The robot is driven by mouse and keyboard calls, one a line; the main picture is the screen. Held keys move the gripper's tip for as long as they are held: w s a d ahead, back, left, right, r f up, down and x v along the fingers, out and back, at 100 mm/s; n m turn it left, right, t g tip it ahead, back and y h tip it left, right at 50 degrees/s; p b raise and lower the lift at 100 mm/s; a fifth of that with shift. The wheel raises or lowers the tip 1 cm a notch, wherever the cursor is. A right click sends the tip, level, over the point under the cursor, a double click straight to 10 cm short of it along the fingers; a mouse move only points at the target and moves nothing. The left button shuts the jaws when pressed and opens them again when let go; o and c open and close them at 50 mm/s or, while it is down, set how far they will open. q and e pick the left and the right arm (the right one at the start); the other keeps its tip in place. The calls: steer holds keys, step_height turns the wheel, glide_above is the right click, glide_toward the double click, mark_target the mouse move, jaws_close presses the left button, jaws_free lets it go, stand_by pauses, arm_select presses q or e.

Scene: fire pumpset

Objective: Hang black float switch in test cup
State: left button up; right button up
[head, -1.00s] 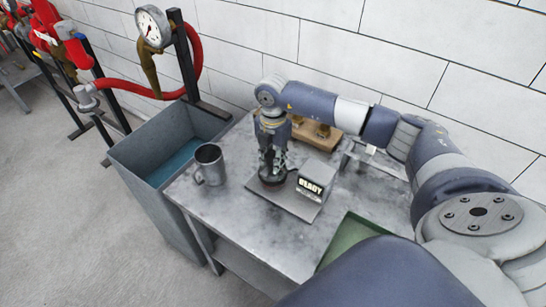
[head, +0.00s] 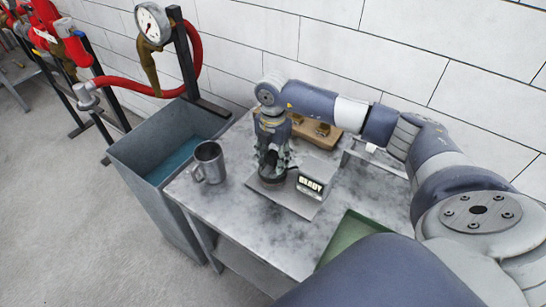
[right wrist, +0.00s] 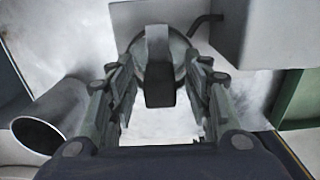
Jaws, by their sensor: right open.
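My right gripper (head: 272,163) points down over the grey plate of the tester (head: 302,207). It is open, with its fingers apart on either side of a dark piece, likely the black float switch (right wrist: 160,92), seen in the right wrist view. This piece has a grey upright strip and sits at a round grey rim, likely the test cup (right wrist: 178,50), standing on the plate. Whether the piece hangs freely inside the rim is hard to tell. The fingers mostly hide both in the head view. My left gripper is not in view.
A metal mug (head: 209,160) stands left of the plate, near the table's edge. A display box (head: 311,184) reading READY is right of the gripper. A green tray (head: 349,238), a wooden block (head: 318,131) and a water tank (head: 170,145) are around.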

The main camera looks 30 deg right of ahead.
step_height(320, 180, up, 12)
steer(key=shift+r, duration=0.1)
stand_by(0.4)
stand_by(0.5)
